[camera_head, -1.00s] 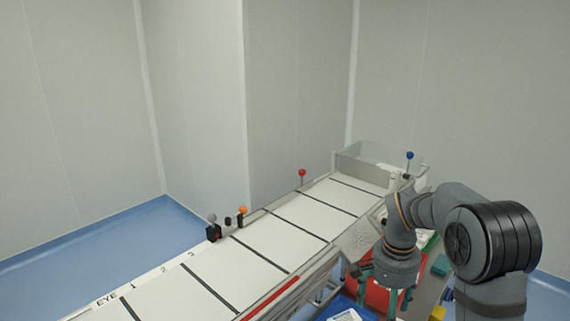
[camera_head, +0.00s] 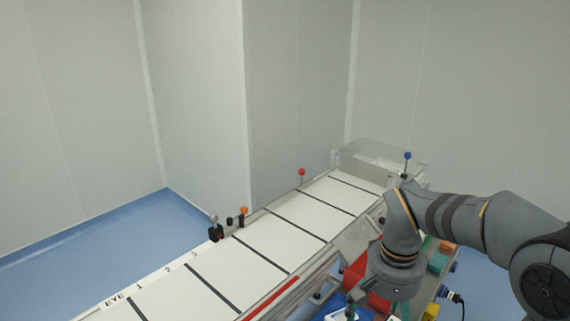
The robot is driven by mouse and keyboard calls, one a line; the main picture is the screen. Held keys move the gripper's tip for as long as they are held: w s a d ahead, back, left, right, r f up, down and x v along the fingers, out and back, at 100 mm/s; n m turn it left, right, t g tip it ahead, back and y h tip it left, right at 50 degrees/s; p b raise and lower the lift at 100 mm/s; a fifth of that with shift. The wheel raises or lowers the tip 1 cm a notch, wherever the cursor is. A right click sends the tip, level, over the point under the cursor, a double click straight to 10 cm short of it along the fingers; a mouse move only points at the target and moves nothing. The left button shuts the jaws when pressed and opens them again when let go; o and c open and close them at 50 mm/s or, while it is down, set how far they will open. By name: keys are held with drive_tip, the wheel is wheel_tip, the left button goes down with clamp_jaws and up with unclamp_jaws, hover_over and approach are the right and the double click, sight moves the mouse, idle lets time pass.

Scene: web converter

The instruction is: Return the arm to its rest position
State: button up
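My arm (camera_head: 465,215) reaches in from the right edge and bends down at the wrist (camera_head: 402,235). My gripper (camera_head: 385,300) hangs below the wrist at the lower right, over the area of the blue and red bins. Only part of its greenish fingers shows near the bottom edge. Whether they are open or shut, or hold anything, cannot be made out.
A long white conveyor (camera_head: 293,240) with dark cross bars runs diagonally, with red, orange and grey knobs along its far side. A clear box (camera_head: 375,158) and a blue knob (camera_head: 407,156) stand at its far end. A red bin (camera_head: 357,272) and small coloured items lie near my gripper.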

drive_tip(key=s+a+r+n+p, duration=0.2)
drive_tip(key=s+r, duration=0.3)
drive_tip(key=s, duration=0.2)
drive_tip(key=shift+a+n+p, duration=0.25)
drive_tip(key=shift+n+p, duration=0.1)
drive_tip(key=shift+n, duration=0.05)
drive_tip(key=shift+s+a+r, duration=0.1)
